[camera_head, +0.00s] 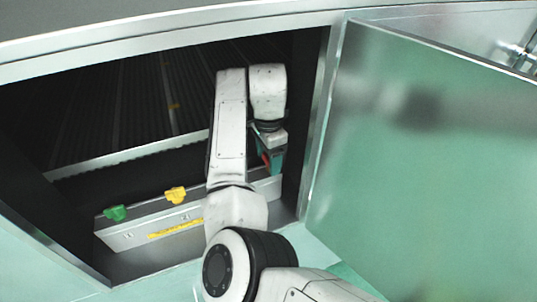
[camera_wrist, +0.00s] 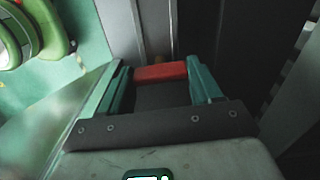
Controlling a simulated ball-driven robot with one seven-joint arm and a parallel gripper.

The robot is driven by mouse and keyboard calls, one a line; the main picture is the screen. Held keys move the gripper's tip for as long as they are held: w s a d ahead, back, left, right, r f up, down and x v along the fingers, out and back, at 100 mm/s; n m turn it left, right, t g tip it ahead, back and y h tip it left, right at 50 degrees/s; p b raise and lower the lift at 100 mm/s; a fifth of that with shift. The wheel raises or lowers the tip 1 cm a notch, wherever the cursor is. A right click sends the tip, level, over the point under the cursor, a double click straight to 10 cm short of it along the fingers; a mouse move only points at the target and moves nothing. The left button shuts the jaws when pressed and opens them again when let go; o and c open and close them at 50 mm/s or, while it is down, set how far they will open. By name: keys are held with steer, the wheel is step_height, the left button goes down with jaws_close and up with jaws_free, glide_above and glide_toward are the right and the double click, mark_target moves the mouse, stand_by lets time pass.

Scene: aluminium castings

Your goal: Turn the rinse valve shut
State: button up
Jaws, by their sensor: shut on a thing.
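A red handle (camera_wrist: 160,72) sits between the two teal fingers of my gripper (camera_wrist: 158,84) in the wrist view, and the fingers are shut on it. In the head view my gripper (camera_head: 271,161) is at the right end of a grey ledge (camera_head: 135,236) inside an open cabinet. Only a small red patch (camera_head: 265,160) of the handle shows there; my arm and gripper hide the rest. A yellow handle (camera_head: 176,195) and a green handle (camera_head: 115,213) stand on the ledge to the left. I cannot read which handle is the rinse valve.
A large open door (camera_head: 425,160) stands close to the right of my arm. The cabinet's metal frame (camera_head: 316,120) edges the opening beside my gripper. A yellow strip (camera_head: 175,229) marks the ledge's front. Dark ribbed panels (camera_head: 130,105) lie behind the ledge.

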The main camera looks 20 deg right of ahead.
mark_target(268, 158)
steer(key=shift+m, duration=0.6)
steer(key=o, duration=1.1)
steer(key=shift+c, duration=0.2)
step_height(268, 158, up, 11)
steer(key=shift+b, duration=0.3)
steer(key=shift+w, duration=0.1)
